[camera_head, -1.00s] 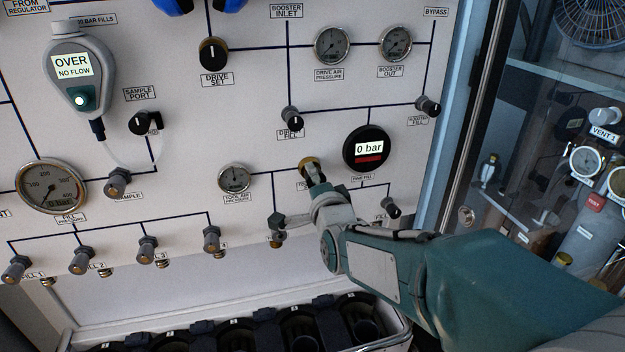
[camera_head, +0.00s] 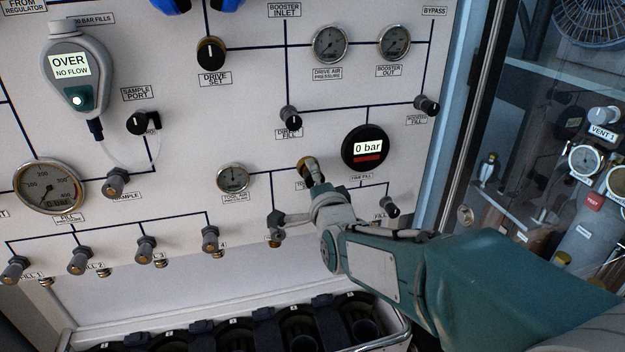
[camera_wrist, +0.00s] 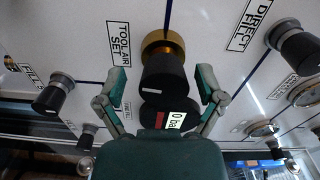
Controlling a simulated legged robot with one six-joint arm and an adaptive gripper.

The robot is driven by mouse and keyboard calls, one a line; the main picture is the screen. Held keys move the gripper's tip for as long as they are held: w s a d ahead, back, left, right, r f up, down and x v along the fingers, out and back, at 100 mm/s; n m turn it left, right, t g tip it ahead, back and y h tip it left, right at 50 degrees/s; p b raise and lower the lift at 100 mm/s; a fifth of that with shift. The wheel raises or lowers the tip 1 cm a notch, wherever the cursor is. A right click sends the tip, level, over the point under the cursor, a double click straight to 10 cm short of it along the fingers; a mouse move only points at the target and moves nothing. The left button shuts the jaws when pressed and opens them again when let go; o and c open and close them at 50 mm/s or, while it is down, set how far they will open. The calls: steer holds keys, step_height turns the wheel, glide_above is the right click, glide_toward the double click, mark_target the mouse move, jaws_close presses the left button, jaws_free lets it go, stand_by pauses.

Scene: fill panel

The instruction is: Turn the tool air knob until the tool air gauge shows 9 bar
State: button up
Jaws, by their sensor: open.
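The tool air knob (camera_wrist: 165,78) is black with a brass collar and a white mark, beside the TOOL AIR SET label in the wrist view. It stands between the two fingers of my gripper (camera_wrist: 163,92), which are apart with a gap on each side of the knob. In the head view the brass collar of the knob (camera_head: 305,167) shows above my gripper (camera_head: 296,200), which hides part of it. The tool air gauge (camera_head: 233,178) is a small round dial left of the knob. Its needle is too small to read.
The digital gauge (camera_head: 368,148) reading 0 bar is up and right of the knob. A fill knob (camera_head: 389,207) is to the right, close above my arm. Drive air pressure (camera_head: 331,44) and booster out (camera_head: 394,42) gauges are higher. Several fill valves (camera_head: 146,247) line the lower left.

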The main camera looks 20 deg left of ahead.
steer(key=v, duration=1.2)
steer(key=shift+a, duration=0.1)
steer(key=w+a+n, duration=0.2)
steer(key=w+n, duration=0.1)
steer(key=n, duration=0.2)
steer(key=w+a+n, duration=0.2)
steer(key=w+n, duration=0.1)
steer(key=n, duration=0.3)
steer(key=w+a+n, duration=0.2)
steer(key=w+n, duration=0.2)
steer(key=n, duration=0.1)
steer(key=shift+w+a, duration=0.1)
stand_by(0.3)
